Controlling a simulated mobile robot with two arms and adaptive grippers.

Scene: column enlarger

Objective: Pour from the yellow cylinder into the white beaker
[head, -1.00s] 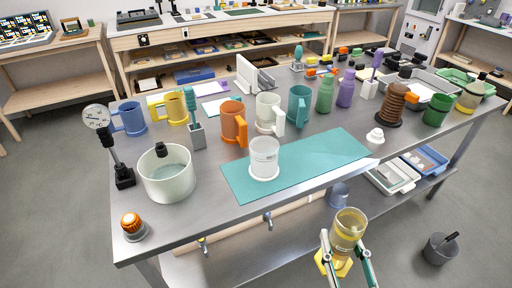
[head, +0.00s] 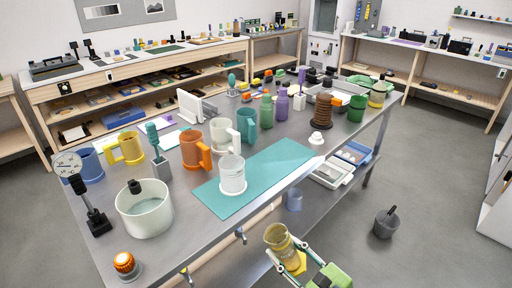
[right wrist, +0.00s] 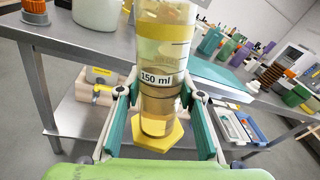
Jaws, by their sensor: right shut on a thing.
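The white beaker (head: 232,176) stands upright on a teal mat (head: 275,172) near the table's front edge. The yellow cylinder (head: 277,240), with yellowish liquid inside and a yellow foot, is in front of the table edge, to the lower right of the beaker and apart from it. My right gripper (head: 287,250) is shut on the cylinder. The right wrist view shows the cylinder (right wrist: 162,55) with a 150 ml label between the two fingers of the gripper (right wrist: 158,96). It looks roughly upright there. My left gripper is not in view.
Orange (head: 195,150), white (head: 221,135) and teal (head: 246,126) mugs stand behind the beaker. A large white pot (head: 145,210) is to its left. The mat's right half is clear.

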